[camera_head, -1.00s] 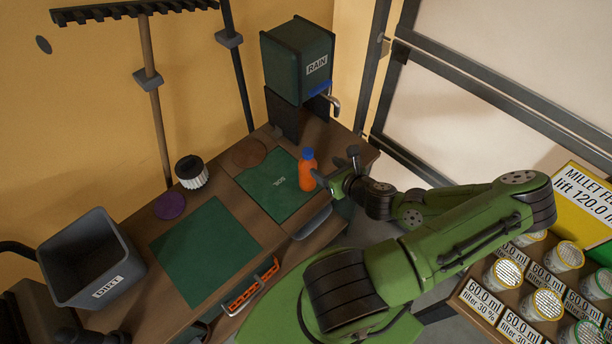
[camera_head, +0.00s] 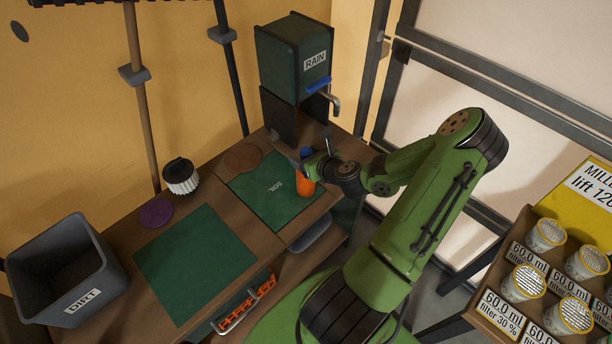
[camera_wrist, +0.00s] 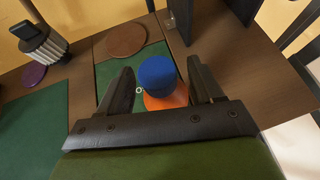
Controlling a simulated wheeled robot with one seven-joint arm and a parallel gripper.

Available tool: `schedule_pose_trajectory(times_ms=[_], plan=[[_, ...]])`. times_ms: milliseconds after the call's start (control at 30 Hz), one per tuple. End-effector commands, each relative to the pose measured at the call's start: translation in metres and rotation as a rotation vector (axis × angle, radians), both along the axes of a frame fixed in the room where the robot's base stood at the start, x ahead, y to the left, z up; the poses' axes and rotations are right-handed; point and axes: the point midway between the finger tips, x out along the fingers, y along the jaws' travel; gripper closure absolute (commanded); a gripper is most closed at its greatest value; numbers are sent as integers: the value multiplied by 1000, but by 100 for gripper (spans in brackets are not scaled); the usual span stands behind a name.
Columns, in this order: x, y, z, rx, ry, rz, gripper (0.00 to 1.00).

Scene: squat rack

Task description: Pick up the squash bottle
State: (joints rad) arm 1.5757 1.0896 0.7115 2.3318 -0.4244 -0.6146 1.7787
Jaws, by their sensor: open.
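The squash bottle (camera_head: 305,187) is orange with a blue cap and stands upright on a green mat (camera_head: 272,205) on the wooden bench. In the wrist view its blue cap (camera_wrist: 157,74) and a bit of the orange body (camera_wrist: 166,99) show between the two dark fingers. My gripper (camera_wrist: 160,88) is open, with one finger on each side of the bottle. A small gap shows at the left finger; contact on the right cannot be told. In the head view my gripper (camera_head: 308,165) covers part of the bottle's upper body.
A green RAIN dispenser (camera_head: 292,60) with a tap stands behind the bottle. A white fluted container with a dark top (camera_head: 181,178) and a grey DIRT bin (camera_head: 65,270) stand to the left. Labelled cups (camera_head: 546,234) fill a rack at the right. The larger green mat (camera_head: 195,262) is bare.

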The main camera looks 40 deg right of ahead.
Motion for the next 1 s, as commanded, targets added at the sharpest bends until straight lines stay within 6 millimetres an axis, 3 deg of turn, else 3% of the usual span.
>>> schedule_pose_trajectory(times_ms=[233,667,1000], plan=[[3,-1,-2,0,0,-1,36],[2,-1,-2,-1,1,-2,100],[2,-1,4,-3,2,-2,100]])
